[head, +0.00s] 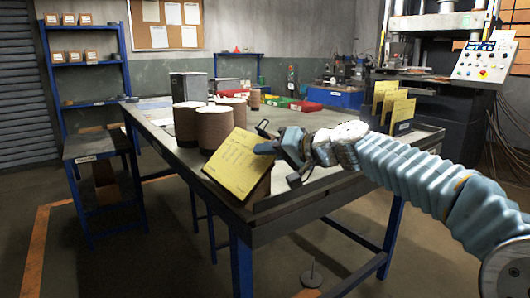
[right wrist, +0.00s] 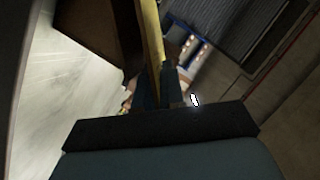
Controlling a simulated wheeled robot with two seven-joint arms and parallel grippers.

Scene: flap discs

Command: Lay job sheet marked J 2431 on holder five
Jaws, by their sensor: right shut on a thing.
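A yellow job sheet (head: 234,165) with handwriting too small to read is tilted at the table's front edge. My right gripper (head: 265,147) is shut on the sheet's right edge. In the right wrist view the sheet (right wrist: 152,35) shows nearly edge-on between the fingers (right wrist: 160,88). A brown slanted board (head: 259,189) shows just behind and below the sheet; it also fills the upper left of the right wrist view (right wrist: 98,30). I cannot tell whether sheet and board touch. No number marking holder five can be read. My left gripper is out of view.
Stacks of brown discs (head: 215,131) stand on the table (head: 310,178) just behind the sheet. More yellow sheets (head: 397,112) stand in a rack at the table's right. Coloured bins (head: 305,106) lie farther back. The table's front middle is mostly clear.

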